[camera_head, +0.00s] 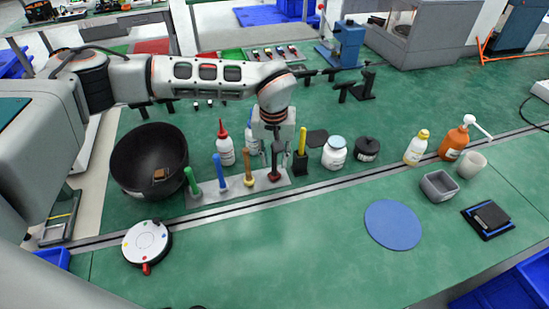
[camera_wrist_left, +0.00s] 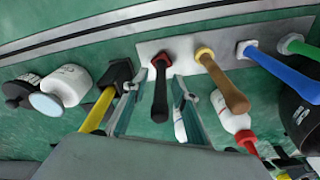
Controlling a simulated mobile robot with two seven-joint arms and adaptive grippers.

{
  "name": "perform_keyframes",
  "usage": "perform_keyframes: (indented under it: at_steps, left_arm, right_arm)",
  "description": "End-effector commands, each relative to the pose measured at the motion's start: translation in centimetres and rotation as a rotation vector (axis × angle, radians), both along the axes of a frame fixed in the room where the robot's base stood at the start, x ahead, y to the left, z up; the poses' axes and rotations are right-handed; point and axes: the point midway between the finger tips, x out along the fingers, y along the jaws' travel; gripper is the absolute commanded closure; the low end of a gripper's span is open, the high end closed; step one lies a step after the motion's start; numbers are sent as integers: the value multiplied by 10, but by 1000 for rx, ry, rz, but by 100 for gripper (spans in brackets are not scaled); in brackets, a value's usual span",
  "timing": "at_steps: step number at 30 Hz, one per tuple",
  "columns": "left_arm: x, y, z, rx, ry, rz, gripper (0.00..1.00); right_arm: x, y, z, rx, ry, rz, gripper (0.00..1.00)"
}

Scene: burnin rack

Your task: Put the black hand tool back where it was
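The black hand tool (camera_head: 275,163) has a dark handle and a red collar, and stands at the right end of a light grey rack (camera_head: 216,200). In the left wrist view, the black tool (camera_wrist_left: 160,92) lies between the two fingers of my left gripper (camera_wrist_left: 164,80). The fingers are spread, with a gap seeming to show on both sides of the handle. In the head view, my left gripper (camera_head: 273,138) points down just above and behind the tool. My right gripper is not in view.
Green (camera_head: 191,178), blue (camera_head: 221,172) and wooden-handled (camera_head: 249,167) tools stand in the same rack. A black block (camera_head: 300,163) with a yellow-handled tool is close on the right. A black bowl (camera_head: 150,158) is left, bottles stand behind. The front mat is mostly clear around a blue disc (camera_head: 393,224).

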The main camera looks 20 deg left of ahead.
Motion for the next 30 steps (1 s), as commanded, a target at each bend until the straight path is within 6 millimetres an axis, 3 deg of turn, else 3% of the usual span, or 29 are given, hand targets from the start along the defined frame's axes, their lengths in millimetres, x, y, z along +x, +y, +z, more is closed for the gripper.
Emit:
perform_keyframes:
  at_steps: [18, 30]
  left_arm:
    - [-12, -2, 106, 0, -3, 1, 72]
    - [-14, -3, 120, 0, 0, 0, 72]
  right_arm:
    - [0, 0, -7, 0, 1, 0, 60]
    - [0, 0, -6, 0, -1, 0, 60]
